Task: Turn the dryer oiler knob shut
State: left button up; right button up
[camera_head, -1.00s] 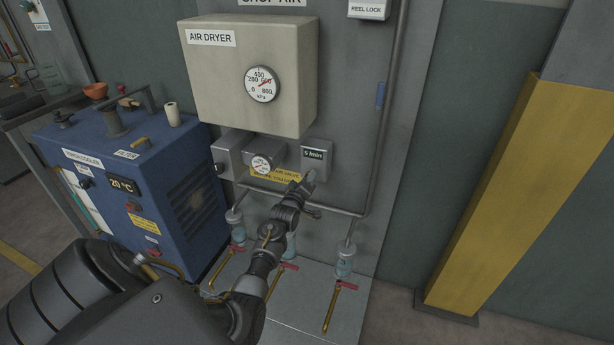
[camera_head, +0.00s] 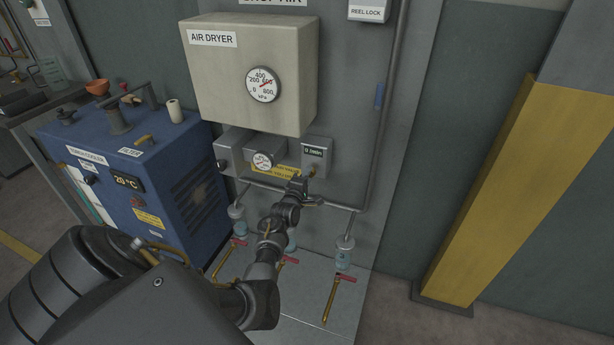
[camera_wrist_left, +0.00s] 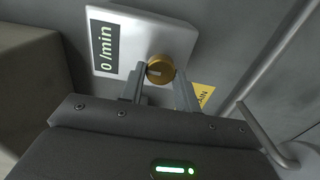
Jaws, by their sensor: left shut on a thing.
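The brass oiler knob (camera_wrist_left: 158,68) sits on a pale box (camera_wrist_left: 145,35) below the air dryer (camera_head: 250,75). Its display reads 0 /min in the left wrist view. In the head view, the box (camera_head: 317,158) is at the right of a row of small units. My left gripper (camera_wrist_left: 160,78) is shut on the knob, with one finger on each side. It also shows in the head view (camera_head: 304,188), reaching up from below. The fingers hide part of the knob's sides. My right gripper is not in view.
A small gauge (camera_head: 263,160) and a yellow label (camera_head: 286,173) are left of the box. A grey pipe (camera_head: 385,130) runs down the wall at the right. Bowls with red-handled brass valves (camera_head: 345,278) hang below. A blue cooler (camera_head: 140,180) stands left.

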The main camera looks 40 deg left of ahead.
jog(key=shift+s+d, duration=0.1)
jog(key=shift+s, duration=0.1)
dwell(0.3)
pick_arm(q)
jog(key=o, duration=1)
jog(key=p+v, duration=0.1)
jog(key=v, duration=0.9)
jog(key=shift+s+d, duration=0.15)
jog(key=shift+s, duration=0.2)
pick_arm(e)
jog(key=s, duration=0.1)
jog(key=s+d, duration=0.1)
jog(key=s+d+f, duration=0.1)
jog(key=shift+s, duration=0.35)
pick_arm(q)
jog(key=shift+r, duration=0.1)
